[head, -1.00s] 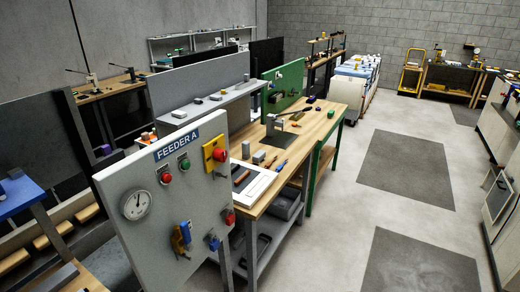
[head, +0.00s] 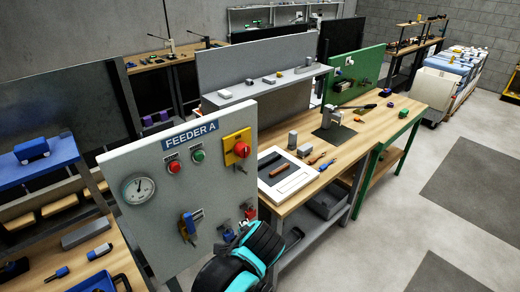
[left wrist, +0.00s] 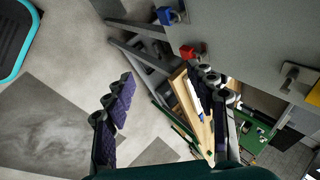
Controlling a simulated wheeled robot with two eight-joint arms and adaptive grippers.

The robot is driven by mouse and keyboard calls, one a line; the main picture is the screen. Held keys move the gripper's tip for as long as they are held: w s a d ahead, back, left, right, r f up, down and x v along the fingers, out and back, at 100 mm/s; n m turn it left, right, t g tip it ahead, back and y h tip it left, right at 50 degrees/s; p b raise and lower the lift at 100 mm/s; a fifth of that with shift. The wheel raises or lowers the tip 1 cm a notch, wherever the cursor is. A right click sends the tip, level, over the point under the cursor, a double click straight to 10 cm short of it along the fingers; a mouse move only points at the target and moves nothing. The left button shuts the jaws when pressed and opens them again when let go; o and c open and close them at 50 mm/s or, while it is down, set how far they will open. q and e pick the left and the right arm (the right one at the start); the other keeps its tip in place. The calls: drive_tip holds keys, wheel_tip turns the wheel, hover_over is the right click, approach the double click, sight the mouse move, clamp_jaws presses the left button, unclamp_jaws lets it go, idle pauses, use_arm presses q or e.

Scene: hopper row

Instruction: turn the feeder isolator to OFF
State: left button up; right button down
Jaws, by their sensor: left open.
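The feeder panel (head: 205,200) is a light grey upright board labelled FEEDER A. The feeder isolator looks to be the red rotary knob (head: 242,149) on a yellow plate at the panel's upper right; its exact setting is too small to read. My left arm (head: 250,248), black and teal, is low in front of the panel's bottom right corner, below the isolator and apart from it. In the left wrist view my left gripper (left wrist: 160,110) is open and empty, with the panel (left wrist: 245,30) above its fingers. The isolator knob is not clear there. My right gripper is not in view.
The panel also bears a gauge (head: 138,189), a red button (head: 174,167), a green button (head: 198,155), a blue-handled lever (head: 188,223) and blue and red fittings (left wrist: 190,50) near my gripper. A workbench (head: 345,150) with a white tray (head: 270,185) stands right of it. Floor is clear at right.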

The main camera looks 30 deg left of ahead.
use_arm(q)
drive_tip(key=w+a+r+m+y+p, duration=0.3)
drive_tip(key=w+r+m+y, duration=0.3)
drive_tip(key=w+r+m, duration=0.15)
drive_tip(key=m+t+y+p, duration=0.1)
drive_tip(key=m+y+p, duration=0.1)
drive_tip(key=m+y, duration=0.35)
approach(245, 152)
drive_tip(key=shift+y, duration=0.25)
drive_tip(key=x, duration=0.5)
drive_tip(key=b+x, duration=0.1)
drive_tip(key=x, duration=0.2)
drive_tip(key=shift+w+a+f, duration=0.25)
drive_tip(key=shift+f, duration=0.05)
drive_tip(key=c, duration=1.2)
